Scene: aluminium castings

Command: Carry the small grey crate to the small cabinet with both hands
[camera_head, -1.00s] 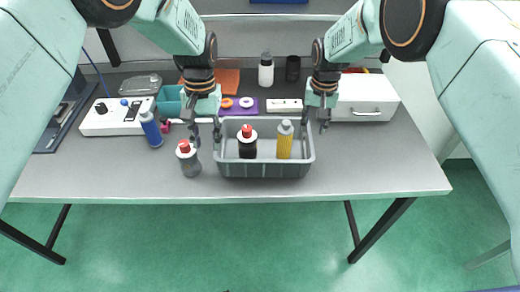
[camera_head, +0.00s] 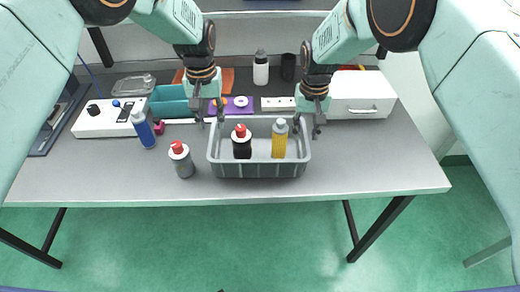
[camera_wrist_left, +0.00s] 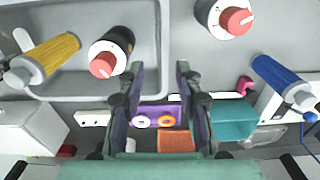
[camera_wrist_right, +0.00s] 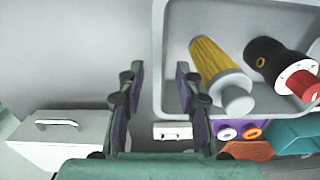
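The small grey crate (camera_head: 258,171) stands on the table and holds a black bottle with a red cap (camera_head: 241,147) and a yellow bottle with a grey cap (camera_head: 279,143). The small cabinet (camera_head: 362,98) is a white box with a handle at the table's back right. My left gripper (camera_head: 211,118) is open at the crate's left wall; in the left wrist view that wall (camera_wrist_left: 165,45) lies between the finger lines. My right gripper (camera_head: 307,125) is open at the right wall; in the right wrist view that wall (camera_wrist_right: 158,60) lies between its finger lines. Contact cannot be told.
A grey bottle with a red cap (camera_head: 181,162) stands just left of the crate, and a blue bottle (camera_head: 143,132) further left. A teal bin (camera_head: 170,106), a purple tray (camera_head: 231,107) and a white power strip (camera_head: 278,104) lie behind. The table's front right is clear.

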